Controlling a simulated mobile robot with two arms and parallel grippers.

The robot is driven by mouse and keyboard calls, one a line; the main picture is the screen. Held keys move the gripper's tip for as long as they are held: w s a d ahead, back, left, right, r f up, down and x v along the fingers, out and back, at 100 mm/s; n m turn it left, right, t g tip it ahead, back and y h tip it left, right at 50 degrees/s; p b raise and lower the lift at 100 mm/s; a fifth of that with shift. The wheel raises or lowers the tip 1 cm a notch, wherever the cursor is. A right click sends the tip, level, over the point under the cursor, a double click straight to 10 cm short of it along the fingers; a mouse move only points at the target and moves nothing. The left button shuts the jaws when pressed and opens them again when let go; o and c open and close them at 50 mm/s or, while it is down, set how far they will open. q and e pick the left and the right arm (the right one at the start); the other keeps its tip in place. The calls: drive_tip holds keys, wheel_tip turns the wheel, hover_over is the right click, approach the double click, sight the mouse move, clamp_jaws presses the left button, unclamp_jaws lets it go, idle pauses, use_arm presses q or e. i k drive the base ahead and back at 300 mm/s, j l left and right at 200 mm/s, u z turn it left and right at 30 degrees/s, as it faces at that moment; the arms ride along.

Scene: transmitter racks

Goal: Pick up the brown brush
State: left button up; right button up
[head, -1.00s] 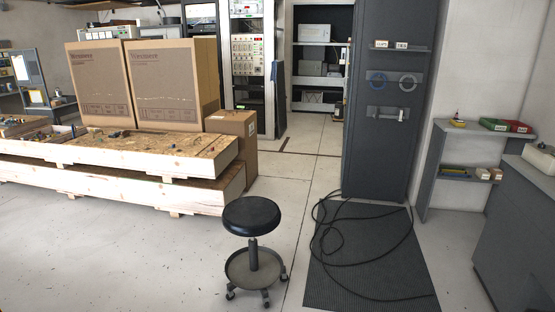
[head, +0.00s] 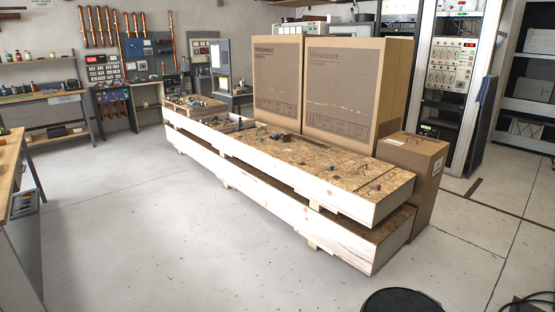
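I cannot make out a brown brush in the head view. Several small items, too small to tell apart, lie on the long low wooden crate (head: 368,208) in the middle. More small items stand on the shelves and bench at the back left. Neither of my grippers is in view.
Two tall cardboard boxes (head: 277,82) (head: 343,95) stand behind the crate, and a smaller box (head: 427,165) is at its right end. A black stool (head: 400,301) is at the bottom edge. A wooden workbench (head: 10,172) is at the left. The floor (head: 150,235) between is clear.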

sight(286, 138)
drive_tip(key=i+j+u, duration=0.15)
drive_tip(key=i+u, duration=0.15)
drive_tip(key=i, duration=0.6)
drive_tip(key=i+u, duration=0.3)
drive_tip(key=i, duration=0.6)
drive_tip(key=i+l+z, duration=0.3)
drive_tip(key=i, duration=0.5)
drive_tip(key=i+z, duration=0.3)
drive_tip(key=i, duration=0.55)
drive_tip(key=i+l, duration=0.2)
drive_tip(key=i+j+z, duration=0.1)
drive_tip(key=z, duration=0.35)
drive_tip(key=i+j+z, duration=0.2)
drive_tip(key=z, duration=0.25)
